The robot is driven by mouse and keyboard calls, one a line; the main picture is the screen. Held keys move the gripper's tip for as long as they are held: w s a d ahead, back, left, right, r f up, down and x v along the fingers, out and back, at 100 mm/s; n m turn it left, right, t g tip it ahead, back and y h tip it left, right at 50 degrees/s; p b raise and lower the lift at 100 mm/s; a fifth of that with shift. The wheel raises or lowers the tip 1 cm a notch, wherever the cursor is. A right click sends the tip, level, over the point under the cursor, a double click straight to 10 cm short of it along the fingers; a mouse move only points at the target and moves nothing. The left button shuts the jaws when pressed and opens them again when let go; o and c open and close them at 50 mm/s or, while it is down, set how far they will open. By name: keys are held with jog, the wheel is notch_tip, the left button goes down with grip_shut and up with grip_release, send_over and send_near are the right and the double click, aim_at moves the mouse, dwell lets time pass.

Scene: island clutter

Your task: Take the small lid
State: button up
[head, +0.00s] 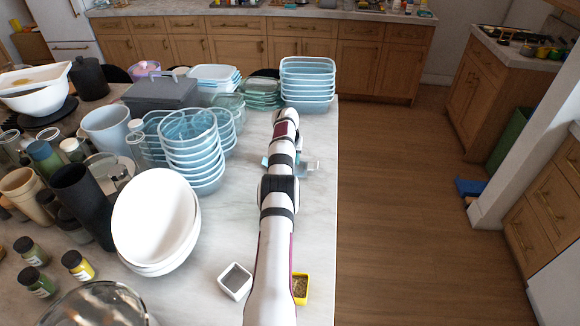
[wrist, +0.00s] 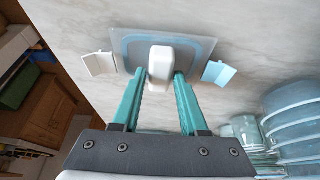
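Stacked clear bowls (head: 190,150) and stacked blue containers (head: 307,85) stand left of and beyond the lid. A white bowl stack (head: 155,220), a small white square pot (head: 235,281) and a yellow one (head: 300,288) are nearer. Bare marble (head: 318,215) lies along the right edge.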

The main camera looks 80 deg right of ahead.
grip_shut()
jog(key=shift+r, duration=0.1)
